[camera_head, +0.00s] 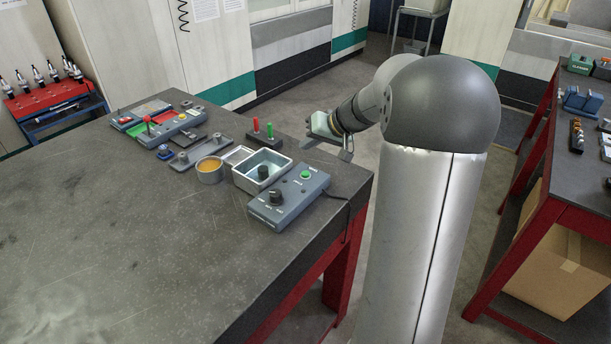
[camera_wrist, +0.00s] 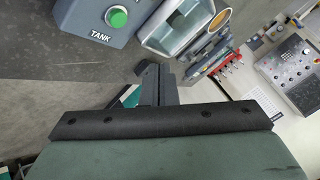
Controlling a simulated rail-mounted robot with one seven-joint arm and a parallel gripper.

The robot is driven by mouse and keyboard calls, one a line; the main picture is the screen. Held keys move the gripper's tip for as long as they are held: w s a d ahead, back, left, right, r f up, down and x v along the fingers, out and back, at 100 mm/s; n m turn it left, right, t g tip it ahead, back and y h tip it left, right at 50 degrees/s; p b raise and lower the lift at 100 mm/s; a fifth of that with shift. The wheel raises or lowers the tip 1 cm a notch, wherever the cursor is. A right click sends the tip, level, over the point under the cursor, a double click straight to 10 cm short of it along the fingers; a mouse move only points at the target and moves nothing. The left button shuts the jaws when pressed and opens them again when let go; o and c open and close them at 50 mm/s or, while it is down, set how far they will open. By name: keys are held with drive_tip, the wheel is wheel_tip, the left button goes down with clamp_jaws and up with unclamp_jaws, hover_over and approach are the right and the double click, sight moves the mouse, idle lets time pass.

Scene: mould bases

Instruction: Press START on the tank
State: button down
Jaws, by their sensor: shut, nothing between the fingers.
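The tank control box (camera_head: 289,199) is blue-grey and lies near the right end of the dark bench, with a green button (camera_head: 306,174) at its far end and a black knob (camera_head: 276,197) at its near end. In the wrist view the box (camera_wrist: 92,20) shows the word TANK beside the green button (camera_wrist: 117,17). A metal tank (camera_head: 262,170) stands just behind the box. My gripper (camera_wrist: 155,72) is shut and empty, apart from the button.
A round tin (camera_head: 209,170) with orange contents stands left of the tank. The bench's front left surface (camera_head: 150,240) is clear. A second bench (camera_head: 578,190) is at right.

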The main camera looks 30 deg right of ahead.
drive_tip(key=b, duration=0.4)
hover_over(309, 176)
wheel_tip(309, 176, down, 6)
drive_tip(key=shift+r, duration=0.25)
drive_tip(key=shift+f, duration=0.35)
drive_tip(key=shift+f+b, duration=0.2)
drive_tip(key=shift+b, duration=0.25)
idle(0.9)
drive_tip(key=shift+f+b, duration=0.3)
drive_tip(key=shift+b, duration=0.25)
drive_tip(key=shift+f+b, duration=0.3)
drive_tip(key=shift+b, duration=0.25)
idle(0.5)
drive_tip(key=shift+r, duration=0.8)
drive_tip(key=shift+r, duration=0.1)
